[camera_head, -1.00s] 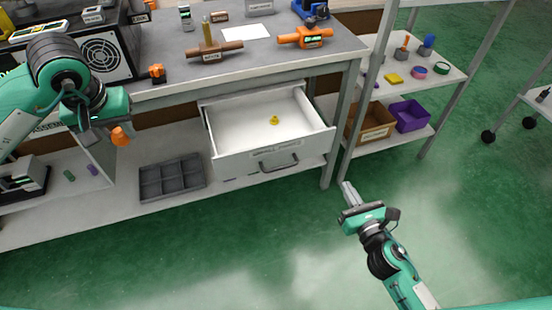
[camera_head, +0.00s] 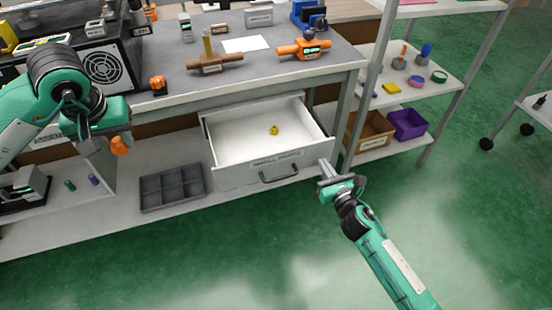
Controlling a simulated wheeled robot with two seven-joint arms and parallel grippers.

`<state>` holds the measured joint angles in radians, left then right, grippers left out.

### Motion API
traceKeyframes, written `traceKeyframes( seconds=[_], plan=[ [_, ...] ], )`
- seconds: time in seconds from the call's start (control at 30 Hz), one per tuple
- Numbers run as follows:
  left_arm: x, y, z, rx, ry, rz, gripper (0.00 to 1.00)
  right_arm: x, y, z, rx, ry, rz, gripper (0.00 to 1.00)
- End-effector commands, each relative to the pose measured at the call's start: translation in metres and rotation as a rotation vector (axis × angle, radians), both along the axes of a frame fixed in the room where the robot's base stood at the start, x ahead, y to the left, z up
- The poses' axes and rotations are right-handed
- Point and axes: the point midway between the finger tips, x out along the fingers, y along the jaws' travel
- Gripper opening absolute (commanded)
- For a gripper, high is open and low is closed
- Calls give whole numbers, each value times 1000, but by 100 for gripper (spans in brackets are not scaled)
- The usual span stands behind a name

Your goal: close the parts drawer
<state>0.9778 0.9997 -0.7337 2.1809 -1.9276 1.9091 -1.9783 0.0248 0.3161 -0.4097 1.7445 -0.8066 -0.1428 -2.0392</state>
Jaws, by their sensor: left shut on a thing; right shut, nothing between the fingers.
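The parts drawer (camera_head: 240,177) is a white drawer under the workbench, pulled open, with a grey handle (camera_head: 278,174) on its front. A small yellow object (camera_head: 274,130) lies inside it. My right gripper (camera_head: 325,165) is shut and empty, its fingertips close to the right end of the drawer front; I cannot tell whether they touch it. My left gripper (camera_head: 103,150) is at the left, shut on a small orange object (camera_head: 119,146), in front of the bench and away from the drawer.
A grey divided tray (camera_head: 173,187) sits on the lower shelf left of the drawer. Brown (camera_head: 369,131) and purple (camera_head: 408,124) bins stand on the rack at right. Orange (camera_head: 304,49) and brown (camera_head: 214,63) lever fixtures are on the bench top. The green floor in front is clear.

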Motion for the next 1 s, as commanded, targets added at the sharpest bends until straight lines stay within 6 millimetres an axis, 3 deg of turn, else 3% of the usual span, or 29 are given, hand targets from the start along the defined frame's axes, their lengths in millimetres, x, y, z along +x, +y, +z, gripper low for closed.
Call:
traceKeyframes(
  seconds=[0.2,0.73,0.87,1.0],
  plan=[
    [0,0,0,0,0,0,11,14,5,0,0,0,0,0],
    [0,0,-1,0,0,0,11,21,7,0,-1,-1,0,0],
    [0,0,-3,0,0,0,11,36,12,0,0,-1,1,0],
    [0,0,-7,0,0,0,11,62,20,0,-2,-3,0,0]
  ],
)
